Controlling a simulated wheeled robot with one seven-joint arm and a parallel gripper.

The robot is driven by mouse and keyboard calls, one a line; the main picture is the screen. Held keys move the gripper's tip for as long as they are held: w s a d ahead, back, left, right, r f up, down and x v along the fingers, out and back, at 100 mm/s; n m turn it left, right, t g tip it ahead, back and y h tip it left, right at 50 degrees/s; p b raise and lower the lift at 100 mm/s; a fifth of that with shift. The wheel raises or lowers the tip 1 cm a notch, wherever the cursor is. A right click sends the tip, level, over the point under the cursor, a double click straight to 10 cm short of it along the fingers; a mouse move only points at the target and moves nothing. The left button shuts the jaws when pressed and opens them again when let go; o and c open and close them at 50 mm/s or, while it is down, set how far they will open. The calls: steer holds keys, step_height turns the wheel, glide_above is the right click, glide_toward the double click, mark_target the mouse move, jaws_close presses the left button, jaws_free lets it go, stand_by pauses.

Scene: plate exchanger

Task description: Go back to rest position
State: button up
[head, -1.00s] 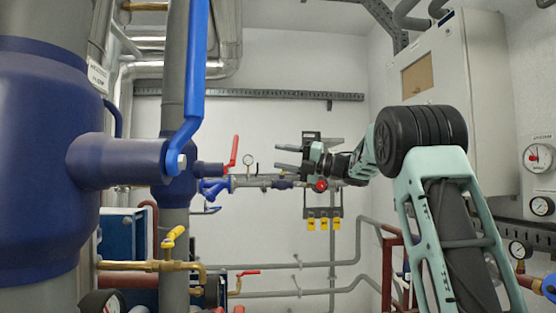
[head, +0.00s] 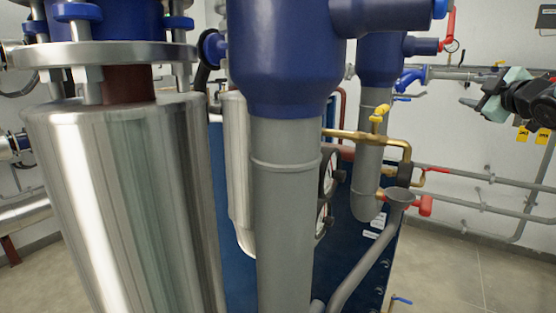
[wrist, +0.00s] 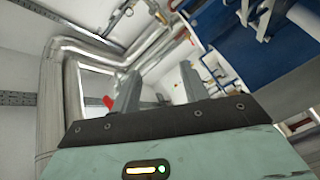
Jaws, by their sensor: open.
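My gripper (head: 474,91) is at the right edge of the head view, with its fingers pointing left in front of the white wall. It is open, with nothing held. In the wrist view my gripper (wrist: 160,84) shows two grey fingers apart, with only the background between them. Part of my arm is cut off by the right edge of the head view.
A shiny metal cylinder (head: 125,200) and a grey pipe (head: 285,210) with a blue upper part fill the left and middle. A blue plate exchanger (head: 345,240) stands behind. Yellow (head: 379,113) and red (head: 425,205) valve handles are near it. Floor (head: 480,275) shows free at right.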

steer(key=s+a+f+m+g+h, duration=0.1)
steer(key=s+a+f+m+g, duration=0.35)
steer(key=f, duration=0.45)
steer(key=s+a+f+m+g, duration=0.35)
steer(key=s+f, duration=0.25)
steer(key=f, duration=0.3)
steer(key=s+a+f+m+g, duration=0.25)
steer(key=s+a+f, duration=0.2)
steer(key=s, duration=0.35)
steer(key=s+a+f+m+g, duration=0.1)
steer(key=s+a+f+g, duration=0.3)
steer(key=s+f, duration=0.3)
steer(key=s+a+r+n+g+y, duration=0.1)
steer(key=s+a+n, duration=0.6)
steer(key=s+a, duration=0.9)
steer(key=a+r+g, duration=0.1)
steer(key=a+g, duration=0.1)
steer(key=a, duration=0.1)
steer(key=shift+s+y, duration=0.2)
steer(key=shift+y, duration=0.1)
